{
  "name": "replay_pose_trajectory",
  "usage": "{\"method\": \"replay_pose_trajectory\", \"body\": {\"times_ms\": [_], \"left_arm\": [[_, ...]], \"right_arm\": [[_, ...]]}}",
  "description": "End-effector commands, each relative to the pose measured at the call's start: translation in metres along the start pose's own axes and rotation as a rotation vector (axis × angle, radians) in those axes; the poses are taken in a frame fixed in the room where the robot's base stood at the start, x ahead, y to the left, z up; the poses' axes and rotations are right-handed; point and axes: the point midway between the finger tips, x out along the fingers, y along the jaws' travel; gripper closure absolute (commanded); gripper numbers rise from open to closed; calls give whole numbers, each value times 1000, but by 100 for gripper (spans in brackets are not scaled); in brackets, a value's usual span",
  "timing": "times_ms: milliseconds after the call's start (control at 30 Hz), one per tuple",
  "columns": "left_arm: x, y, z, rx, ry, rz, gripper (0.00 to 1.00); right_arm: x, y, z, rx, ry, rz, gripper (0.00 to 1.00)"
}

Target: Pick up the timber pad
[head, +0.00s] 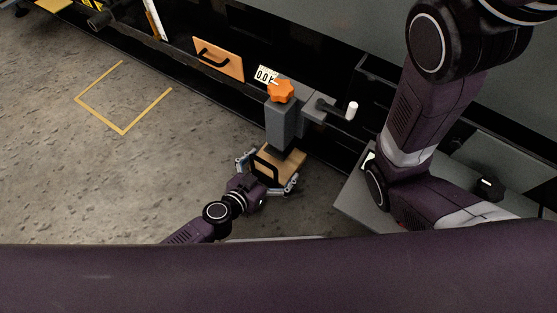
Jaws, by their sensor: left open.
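The timber pad (292,164) is a light wooden block with a black handle. It sits on the floor under the foot of a grey post with an orange knob (282,91). I cannot tell whether the post touches the pad. My left gripper (267,173) is open at the near side of the pad, with one finger to the left of the handle and the other to its right. Whether the fingers touch the pad is unclear. My right arm crosses the right side of the view, but its gripper is not visible.
A crank with a white grip (351,111) sticks out right of the post. A wooden panel with a black handle (218,60) and a number plate (265,75) are on the dark enclosure. A yellow floor outline (123,132) lies on open concrete at left. A grey surface (357,204) stands at right.

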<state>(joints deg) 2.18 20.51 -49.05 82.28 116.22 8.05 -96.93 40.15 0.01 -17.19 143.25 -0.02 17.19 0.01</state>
Motion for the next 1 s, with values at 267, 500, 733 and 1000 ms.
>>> {"method": "replay_pose_trajectory", "body": {"times_ms": [267,500,733,1000], "left_arm": [[0,0,0,0,0,0,21],[0,0,0,0,0,0,47],[0,0,-2,0,3,0,52],[-3,0,-10,2,3,0,52]], "right_arm": [[0,0,0,0,1,0,100],[0,0,0,1,1,0,100],[1,0,0,1,1,0,100],[9,2,3,0,0,0,100]]}}
